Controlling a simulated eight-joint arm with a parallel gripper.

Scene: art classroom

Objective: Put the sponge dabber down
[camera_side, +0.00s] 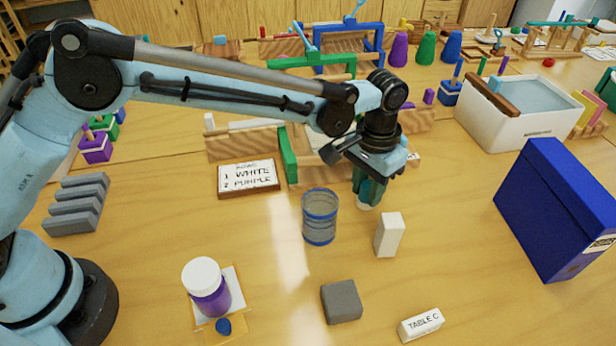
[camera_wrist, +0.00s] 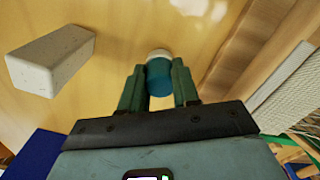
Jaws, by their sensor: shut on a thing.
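The sponge dabber is a short teal-blue cylinder with a white end; it shows in the wrist view (camera_wrist: 159,76) between the two fingers. My gripper (camera_wrist: 158,84) is shut on it. In the side view my gripper (camera_side: 369,188) points down, and the dabber's pale end (camera_side: 364,206) shows just below the fingertips. The dabber looks roughly upright and close to the wooden table; I cannot tell whether it touches the tabletop. Most of its body is hidden by the fingers in the side view.
A clear cup (camera_side: 319,222) stands left of my gripper and a white block (camera_side: 389,236) stands close in front. A grey block (camera_side: 341,301), purple paint jar (camera_side: 209,290), order sign (camera_side: 248,177), blue box (camera_side: 555,205) and white basin (camera_side: 510,129) stand around. Table right of the white block is clear.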

